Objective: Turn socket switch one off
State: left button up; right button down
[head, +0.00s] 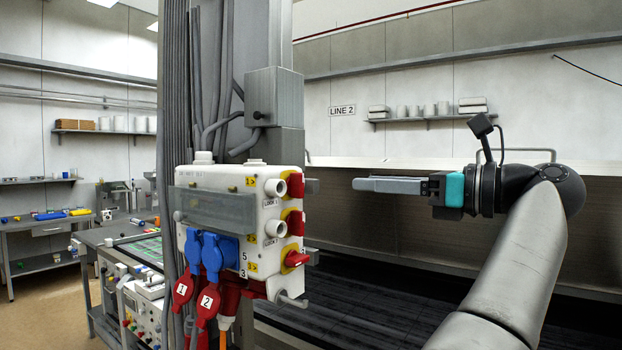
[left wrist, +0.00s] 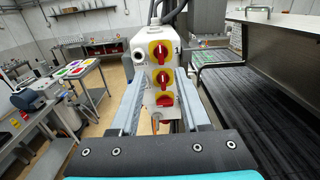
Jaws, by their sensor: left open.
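The white socket box (head: 232,185) hangs on the grey column in the head view. Its right side carries three rotary switches with red handles on yellow plates: a top switch (head: 295,185), a middle switch (head: 293,223) and a bottom switch (head: 296,258).
Blue plugs (head: 212,253) and red tags on cables hang under the box. A grey column (head: 265,60) rises behind it. A dark conveyor bed (head: 400,310) lies below right, and a workbench (head: 130,240) stands at left. Open air lies between gripper and switches.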

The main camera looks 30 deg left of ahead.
aim_at(303, 179)
pick_arm(q)
jog(key=a, duration=0.4)
jog(key=a+p, duration=0.1)
jog(key=a, duration=0.3)
jog(key=w+a+p, duration=0.1)
jog(key=a, duration=0.4)
jog(key=shift+a, duration=0.1)
grip_shut()
